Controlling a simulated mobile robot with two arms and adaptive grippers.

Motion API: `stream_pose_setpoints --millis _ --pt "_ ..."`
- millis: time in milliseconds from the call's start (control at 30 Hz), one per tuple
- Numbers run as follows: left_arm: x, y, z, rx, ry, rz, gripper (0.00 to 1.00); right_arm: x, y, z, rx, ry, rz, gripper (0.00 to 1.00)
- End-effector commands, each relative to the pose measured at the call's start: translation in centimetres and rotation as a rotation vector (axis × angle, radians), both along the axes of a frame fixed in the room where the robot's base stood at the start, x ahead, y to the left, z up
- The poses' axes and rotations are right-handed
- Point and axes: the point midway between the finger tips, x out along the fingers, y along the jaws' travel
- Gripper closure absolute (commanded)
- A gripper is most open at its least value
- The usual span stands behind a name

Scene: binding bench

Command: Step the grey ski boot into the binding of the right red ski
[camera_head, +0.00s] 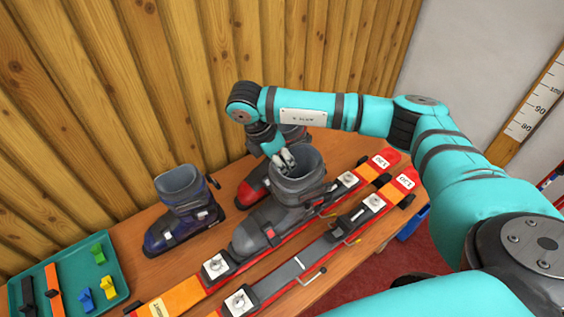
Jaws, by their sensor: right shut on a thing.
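The grey ski boot (268,221) is upright in mid-picture, its toe toward the lower left. My right gripper (285,160) is shut on the upper rim of its cuff. Two red skis lie side by side on the bench. The boot appears over the far ski (191,291), between its front binding piece (215,266) and rear binding piece (348,179). I cannot tell whether its sole touches that binding. The near ski, at the right (289,269), has an empty binding with a front piece (239,301) and rear piece (374,202). My left gripper is out of view.
A navy boot (179,222) stands left of the grey one. A dark boot with red parts (251,188) stands close behind it. A green tray (74,259) with small tools is at the far left. The plank wall (110,110) closes off the back.

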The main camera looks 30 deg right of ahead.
Motion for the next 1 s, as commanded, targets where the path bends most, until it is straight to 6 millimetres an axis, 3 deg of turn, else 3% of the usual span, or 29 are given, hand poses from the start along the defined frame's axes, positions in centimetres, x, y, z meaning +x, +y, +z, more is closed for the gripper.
stream_pose_setpoints --millis 1000 --pt "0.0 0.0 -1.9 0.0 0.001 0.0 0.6 0.0 0.1 -2.2 0.002 0.001 0.001 1.0"
